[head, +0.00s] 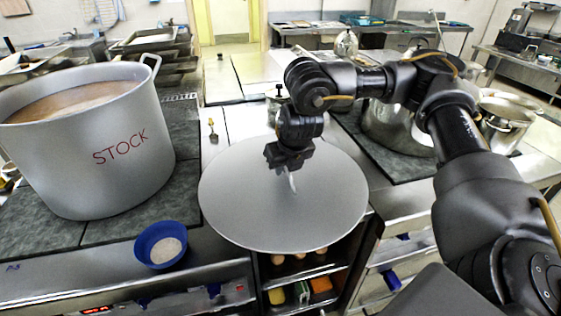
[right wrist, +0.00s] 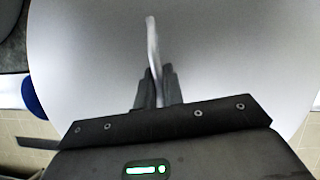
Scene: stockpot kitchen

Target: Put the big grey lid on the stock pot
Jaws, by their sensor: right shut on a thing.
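The big grey lid (head: 245,200) is a wide round disc in the middle of the head view, over the counter's front edge and to the right of the pot. My right gripper (head: 290,172) is shut on the lid's handle, which also shows between the fingers (right wrist: 158,90) in the right wrist view. The lid (right wrist: 230,60) fills most of that view. The stock pot (head: 100,150) is large and grey with red STOCK lettering. It stands on the left, open at the top, with brown liquid inside. My left gripper is not in view.
A blue bowl (head: 160,245) with pale contents sits in front of the pot near the counter edge. A silver pot (head: 395,125) stands behind my right arm. Shelves with coloured items (head: 300,290) lie below the lid. A small brown-tipped utensil (head: 212,132) lies behind the lid.

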